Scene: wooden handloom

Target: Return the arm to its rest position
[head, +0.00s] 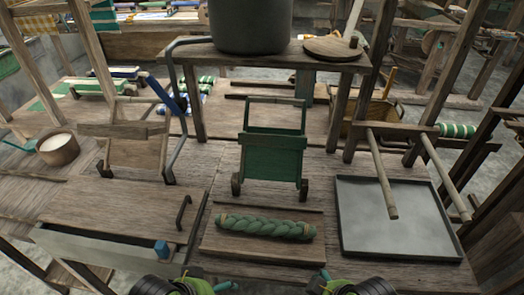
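My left gripper (207,281) shows at the bottom edge of the head view, left of centre. My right gripper (322,282) shows at the bottom edge, right of centre. Both are black with green parts and are cut off by the frame, so I cannot tell how far their fingers are apart. Both sit in front of the near edge of the wooden bench, with a gap between them. I see nothing clearly held in either one.
A green braided yarn skein (265,226) lies on a board between and beyond the grippers. A green wheeled frame (272,155) stands behind.

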